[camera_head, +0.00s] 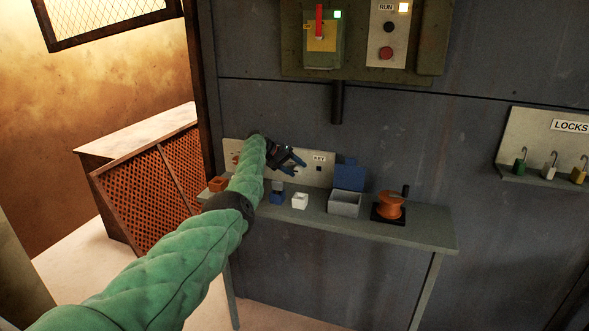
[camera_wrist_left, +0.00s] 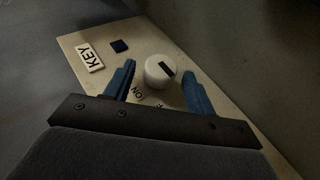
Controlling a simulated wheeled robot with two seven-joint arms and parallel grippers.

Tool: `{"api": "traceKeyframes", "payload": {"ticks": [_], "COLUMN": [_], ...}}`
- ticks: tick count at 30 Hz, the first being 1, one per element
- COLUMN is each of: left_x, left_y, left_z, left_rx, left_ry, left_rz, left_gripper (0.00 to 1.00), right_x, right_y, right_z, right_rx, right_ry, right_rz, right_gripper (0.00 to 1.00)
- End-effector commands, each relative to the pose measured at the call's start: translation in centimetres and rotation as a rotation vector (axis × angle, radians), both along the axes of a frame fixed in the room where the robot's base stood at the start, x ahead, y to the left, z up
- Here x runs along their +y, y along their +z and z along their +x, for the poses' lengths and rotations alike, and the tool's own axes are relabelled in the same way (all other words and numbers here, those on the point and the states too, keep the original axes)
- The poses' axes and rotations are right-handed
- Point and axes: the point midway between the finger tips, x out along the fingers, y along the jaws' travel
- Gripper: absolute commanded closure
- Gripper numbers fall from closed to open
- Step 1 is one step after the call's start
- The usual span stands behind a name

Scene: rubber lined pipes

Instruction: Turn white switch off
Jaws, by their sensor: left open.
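The white switch (camera_wrist_left: 160,71) is a round white knob with a dark bar on its face, on a pale panel (camera_wrist_left: 110,52) in the left wrist view. An ON label (camera_wrist_left: 138,97) is printed beside it; a second label is mostly hidden. My left gripper (camera_wrist_left: 158,75) has its blue fingers open on either side of the knob. Whether they touch it, I cannot tell. In the head view the left gripper (camera_head: 296,160) is at the panel (camera_head: 310,177) above the bench, and the knob is hidden there. My right gripper is not in view.
A KEY plate (camera_wrist_left: 89,57) and a small dark blue square (camera_wrist_left: 119,46) are on the panel. The narrow bench (camera_head: 425,233) below holds a white box (camera_head: 300,201), a grey open box (camera_head: 344,208) and an orange spool (camera_head: 390,206). A control box with a red handle (camera_head: 319,22) hangs above.

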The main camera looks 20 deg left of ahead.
Motion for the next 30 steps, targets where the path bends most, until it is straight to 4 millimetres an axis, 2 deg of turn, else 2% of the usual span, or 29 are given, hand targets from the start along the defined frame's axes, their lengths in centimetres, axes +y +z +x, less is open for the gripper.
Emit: {"api": "traceKeyframes", "payload": {"ticks": [5, 10, 13, 15, 21, 30], "left_x": [0.2, 1.3, 2.3, 3.1, 4.7, 5.3], "left_y": [0.1, 1.0, 1.8, 2.6, 4.2, 4.9], "left_z": [-0.1, -0.6, -1.2, -1.6, -2.4, -2.8], "left_rx": [0.000, -0.002, -0.001, -0.001, 0.000, 0.001], "left_ry": [0.000, 0.001, 0.002, 0.002, 0.001, 0.000], "left_rz": [0.000, 0.001, 0.002, 0.002, 0.001, 0.000], "left_gripper": [0.45, 0.45, 0.45, 0.45, 0.45, 0.45], "right_x": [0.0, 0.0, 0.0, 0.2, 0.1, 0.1], "right_y": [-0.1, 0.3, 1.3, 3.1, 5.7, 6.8], "right_z": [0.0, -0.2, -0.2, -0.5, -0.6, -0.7], "right_rx": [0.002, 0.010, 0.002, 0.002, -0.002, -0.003], "right_ry": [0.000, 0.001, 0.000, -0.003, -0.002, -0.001], "right_rz": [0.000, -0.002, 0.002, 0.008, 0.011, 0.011], "right_gripper": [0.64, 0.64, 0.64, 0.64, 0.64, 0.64]}}
